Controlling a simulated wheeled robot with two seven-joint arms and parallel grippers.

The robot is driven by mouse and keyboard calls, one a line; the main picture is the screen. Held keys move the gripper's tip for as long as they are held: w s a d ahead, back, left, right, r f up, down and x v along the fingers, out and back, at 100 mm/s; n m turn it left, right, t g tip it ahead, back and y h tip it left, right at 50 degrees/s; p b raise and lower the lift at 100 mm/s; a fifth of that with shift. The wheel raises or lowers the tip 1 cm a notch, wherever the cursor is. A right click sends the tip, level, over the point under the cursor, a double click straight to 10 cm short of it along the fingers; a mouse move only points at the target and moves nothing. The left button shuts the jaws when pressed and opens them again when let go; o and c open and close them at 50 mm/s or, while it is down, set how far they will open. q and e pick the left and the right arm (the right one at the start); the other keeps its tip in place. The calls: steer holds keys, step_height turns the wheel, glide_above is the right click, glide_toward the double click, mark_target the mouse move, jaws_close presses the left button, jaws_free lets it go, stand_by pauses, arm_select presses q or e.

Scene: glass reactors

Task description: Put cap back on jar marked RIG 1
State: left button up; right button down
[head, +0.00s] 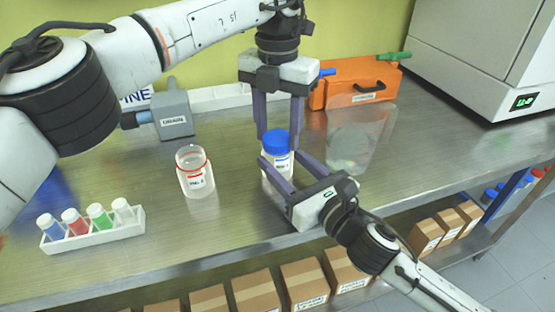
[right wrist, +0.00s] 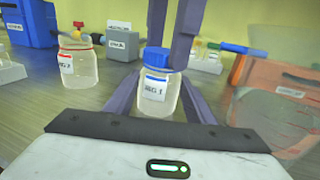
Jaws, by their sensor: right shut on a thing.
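My right gripper (head: 278,160) comes from the lower right and is shut on the jar's body, one finger on each side.
A second, uncapped jar with a red ring (head: 195,172) stands to the left. A white rack of colored vials (head: 95,232) is at front left. A grey device (head: 172,115), an orange case (head: 355,82) and a clear vessel (head: 360,140) are around.

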arm_select(q)
steer(key=shift+c, duration=0.6)
steer(key=o, duration=1.3)
steer(key=shift+c, duration=0.2)
step_height(320, 180, up, 8)
steer(key=shift+f, duration=0.2)
arm_select(e)
steer(key=c, duration=0.7)
jaws_free()
steer(key=shift+c, duration=0.2)
